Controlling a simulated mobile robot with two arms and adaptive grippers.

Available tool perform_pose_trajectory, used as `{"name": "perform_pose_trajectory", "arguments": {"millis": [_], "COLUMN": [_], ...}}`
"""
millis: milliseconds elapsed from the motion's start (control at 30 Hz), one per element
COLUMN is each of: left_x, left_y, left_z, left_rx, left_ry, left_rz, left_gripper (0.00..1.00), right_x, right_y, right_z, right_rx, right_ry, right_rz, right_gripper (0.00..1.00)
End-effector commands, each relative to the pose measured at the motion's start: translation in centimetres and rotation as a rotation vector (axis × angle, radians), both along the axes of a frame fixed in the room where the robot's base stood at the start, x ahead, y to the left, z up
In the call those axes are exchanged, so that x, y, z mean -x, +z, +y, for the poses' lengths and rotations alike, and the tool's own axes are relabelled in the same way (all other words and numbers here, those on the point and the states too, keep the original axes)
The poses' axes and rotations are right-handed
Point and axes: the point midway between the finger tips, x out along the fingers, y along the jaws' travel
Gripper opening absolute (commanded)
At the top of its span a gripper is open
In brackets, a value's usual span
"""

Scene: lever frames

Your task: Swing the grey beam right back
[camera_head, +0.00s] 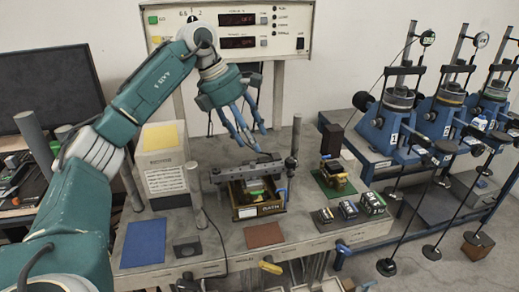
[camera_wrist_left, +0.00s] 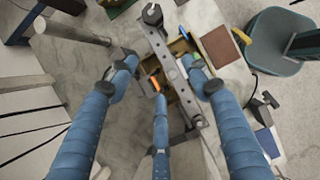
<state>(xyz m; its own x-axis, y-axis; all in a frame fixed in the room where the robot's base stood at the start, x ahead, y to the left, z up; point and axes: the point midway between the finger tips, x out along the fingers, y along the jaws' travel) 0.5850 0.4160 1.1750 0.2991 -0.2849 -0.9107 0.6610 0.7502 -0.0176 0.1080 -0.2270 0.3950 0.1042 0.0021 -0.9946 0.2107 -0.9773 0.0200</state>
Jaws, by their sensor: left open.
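The grey beam (camera_head: 240,172) lies across the top of a wooden box (camera_head: 270,209) on the bench, running roughly left to right in the head view. In the left wrist view the beam (camera_wrist_left: 171,65) runs from top to lower right, with round holes along it. My left gripper (camera_head: 249,140) is open and empty above the beam. In the left wrist view its blue fingers (camera_wrist_left: 162,76) are spread, one on the left and one on the right of the beam, with a third below. Contact with the beam cannot be told. My right gripper is out of view.
Upright grey posts (camera_head: 296,142) stand around the box. A blue mat (camera_head: 144,243) and a brown mat (camera_head: 264,235) lie in front. Small dark blocks (camera_head: 348,210) and a green mat (camera_head: 328,187) are on the right.

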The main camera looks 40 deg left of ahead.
Motion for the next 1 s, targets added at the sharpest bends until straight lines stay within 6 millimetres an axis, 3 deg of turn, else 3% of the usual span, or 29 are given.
{"name": "perform_pose_trajectory", "arguments": {"millis": [67,167,267,433,567,667,867,1000], "left_x": [0.6,0.7,0.4,-0.5,-1.3,-1.7,-2.2,-2.2], "left_y": [0.2,-0.3,-1.5,-4.6,-6.7,-8.0,-9.5,-9.7], "left_z": [1.2,1.4,1.0,0.1,-0.5,-1.0,-1.4,-1.4], "left_rx": [-0.023,-0.031,-0.031,-0.029,-0.029,-0.028,-0.026,-0.026], "left_ry": [0.013,0.017,0.016,0.015,0.015,0.014,0.015,0.015], "left_rz": [0.017,0.027,0.028,0.028,0.027,0.027,0.022,0.022], "left_gripper": [0.49,0.49,0.49,0.49,0.49,0.49,0.49,0.49], "right_x": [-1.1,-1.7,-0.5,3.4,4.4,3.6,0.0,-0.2], "right_y": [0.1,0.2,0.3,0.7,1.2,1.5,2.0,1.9], "right_z": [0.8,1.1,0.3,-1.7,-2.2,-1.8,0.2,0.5], "right_rx": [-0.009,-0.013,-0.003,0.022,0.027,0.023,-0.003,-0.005], "right_ry": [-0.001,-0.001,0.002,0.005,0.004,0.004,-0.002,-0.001], "right_rz": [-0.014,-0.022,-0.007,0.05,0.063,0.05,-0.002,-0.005], "right_gripper": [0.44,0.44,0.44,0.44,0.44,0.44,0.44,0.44]}}
